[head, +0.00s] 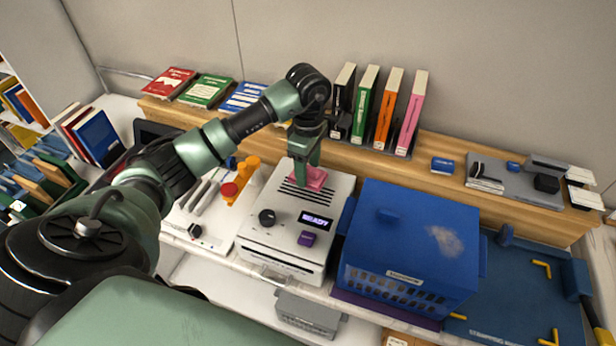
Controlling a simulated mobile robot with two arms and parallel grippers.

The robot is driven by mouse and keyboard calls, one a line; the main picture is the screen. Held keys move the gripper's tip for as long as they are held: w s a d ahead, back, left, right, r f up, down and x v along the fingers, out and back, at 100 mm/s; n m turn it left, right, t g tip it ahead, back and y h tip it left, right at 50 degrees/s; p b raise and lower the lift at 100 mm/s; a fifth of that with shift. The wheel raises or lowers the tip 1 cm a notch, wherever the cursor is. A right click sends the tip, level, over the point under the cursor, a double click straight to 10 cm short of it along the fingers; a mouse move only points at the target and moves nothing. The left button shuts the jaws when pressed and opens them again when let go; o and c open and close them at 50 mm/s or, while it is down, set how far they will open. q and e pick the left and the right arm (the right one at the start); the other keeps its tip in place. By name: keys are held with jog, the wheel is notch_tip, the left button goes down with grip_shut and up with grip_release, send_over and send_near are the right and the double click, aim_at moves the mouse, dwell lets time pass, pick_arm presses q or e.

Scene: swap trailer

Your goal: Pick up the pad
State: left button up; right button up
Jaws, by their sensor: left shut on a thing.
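A pink pad (311,179) is at the top of the white machine (331,198), near its back edge. My left gripper (304,166) comes down from above and is shut on the pink pad. Its fingers hide part of the pad. I cannot tell whether the pad touches the machine's top. My right gripper is not in view.
A blue crate (410,235) stands close to the right of the machine. Behind are upright books (387,110) on a wooden shelf. Left of the machine are a red knob and orange parts (243,180). A blue mat (530,290) lies at the right.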

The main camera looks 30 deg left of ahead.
aim_at(308, 166)
pick_arm(q)
notch_tip(308, 166, up, 8)
jog(key=shift+w+f+b, duration=0.1)
jog(key=shift+b, duration=1)
notch_tip(308, 166, up, 9)
jog(key=p, duration=0.1)
jog(key=shift+f, duration=0.1)
jog(key=o, duration=0.5)
jog(key=c, duration=0.3)
jog(key=shift+c, duration=0.2)
